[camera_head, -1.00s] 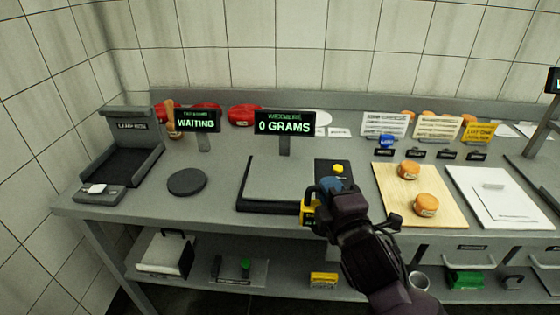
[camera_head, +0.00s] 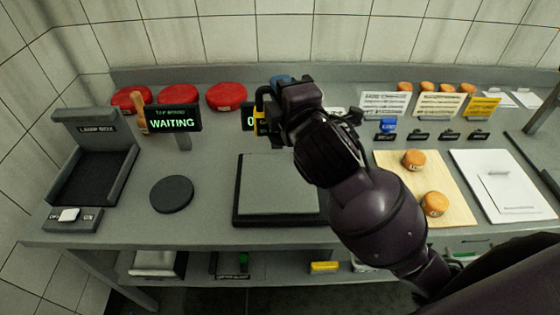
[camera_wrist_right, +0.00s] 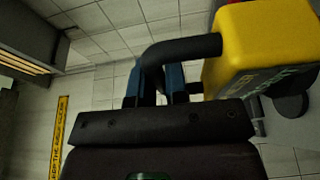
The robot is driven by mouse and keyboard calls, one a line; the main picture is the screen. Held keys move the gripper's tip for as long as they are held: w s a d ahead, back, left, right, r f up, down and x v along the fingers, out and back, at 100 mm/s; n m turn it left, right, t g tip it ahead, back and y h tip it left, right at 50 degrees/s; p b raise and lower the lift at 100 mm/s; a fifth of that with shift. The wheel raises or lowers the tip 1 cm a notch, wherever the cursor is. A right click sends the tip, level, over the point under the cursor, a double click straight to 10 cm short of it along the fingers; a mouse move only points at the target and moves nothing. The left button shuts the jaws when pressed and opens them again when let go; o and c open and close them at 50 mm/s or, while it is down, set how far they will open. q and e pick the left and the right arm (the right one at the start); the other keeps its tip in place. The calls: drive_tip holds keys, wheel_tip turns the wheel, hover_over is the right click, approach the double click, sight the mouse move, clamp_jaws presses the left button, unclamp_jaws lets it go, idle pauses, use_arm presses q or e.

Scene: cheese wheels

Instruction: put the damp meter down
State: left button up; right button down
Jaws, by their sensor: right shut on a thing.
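The damp meter (camera_head: 260,122) is a yellow box with a black handle, in front of the dark screen in the head view, mostly covered by my right gripper and arm. My right gripper (camera_head: 283,80) has blue fingers and is shut on the meter's handle. In the right wrist view the yellow damp meter (camera_wrist_right: 262,48) is large at the upper right, and its black handle passes between the blue fingers of my right gripper (camera_wrist_right: 160,85). It appears held above the bench. My left gripper is not in view.
A flat scale plate (camera_head: 278,185) lies below the arm. A dark round pad (camera_head: 172,194) and a lamp box (camera_head: 92,150) are to the left. Red wheels (camera_head: 178,97) stand at the back. A wooden board (camera_head: 408,205) with orange cheeses and a white board (camera_head: 500,190) lie right.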

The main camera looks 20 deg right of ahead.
wheel_tip(320, 180, down, 11)
drive_tip(key=shift+b, duration=1.1)
wheel_tip(320, 180, down, 6)
drive_tip(key=shift+r+b, duration=0.25)
drive_tip(key=shift+b, duration=0.45)
drive_tip(key=shift+f, duration=0.15)
drive_tip(key=c, duration=1.1)
unclamp_jaws()
